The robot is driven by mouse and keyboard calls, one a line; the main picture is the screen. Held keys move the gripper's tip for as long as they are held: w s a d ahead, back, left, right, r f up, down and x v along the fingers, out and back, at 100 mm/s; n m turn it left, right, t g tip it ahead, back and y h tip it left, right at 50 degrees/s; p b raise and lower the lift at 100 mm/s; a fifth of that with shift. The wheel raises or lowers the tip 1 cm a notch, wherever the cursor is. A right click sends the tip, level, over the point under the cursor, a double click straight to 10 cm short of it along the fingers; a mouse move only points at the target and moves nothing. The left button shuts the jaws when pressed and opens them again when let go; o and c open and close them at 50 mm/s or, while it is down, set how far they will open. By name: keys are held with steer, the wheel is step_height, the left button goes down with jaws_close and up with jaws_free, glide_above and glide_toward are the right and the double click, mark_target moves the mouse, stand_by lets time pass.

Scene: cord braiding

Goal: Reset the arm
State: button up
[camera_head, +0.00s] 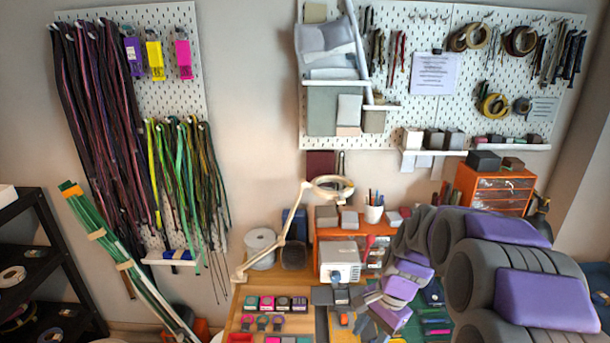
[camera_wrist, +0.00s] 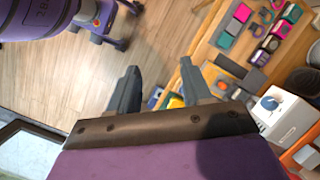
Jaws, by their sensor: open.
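My gripper (camera_wrist: 158,66) shows in the wrist view with its two grey fingers apart and nothing between them. Wooden floor and the edge of the workbench lie beyond the fingertips. In the head view my purple and grey arm reaches in from the lower right and bends down over the wooden workbench (camera_head: 285,325). My gripper (camera_head: 372,297) is above the bench there, small and partly merged with the grey things behind it. Cords (camera_head: 100,130) hang in bundles on the left pegboard, well apart from my gripper.
Several small coloured items (camera_head: 275,303) lie on the bench, left of my arm. A white box-shaped device (camera_head: 340,262) and a lamp (camera_head: 285,230) stand behind them. Orange drawers (camera_head: 495,190) are at the back right. A black shelf (camera_head: 35,262) stands at the left.

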steer(key=s+r+n+h, duration=0.1)
steer(key=s+r+n, duration=0.1)
steer(key=s, duration=0.7)
steer(key=s+r+n+h, duration=0.1)
steer(key=s+n, duration=0.3)
steer(key=s, duration=0.6)
steer(key=s+r+n+h, duration=0.1)
steer(key=s+r+n, duration=0.2)
steer(key=s, duration=0.7)
steer(key=shift+n+g, duration=0.3)
steer(key=shift+n, duration=0.3)
steer(key=shift+a, duration=0.1)
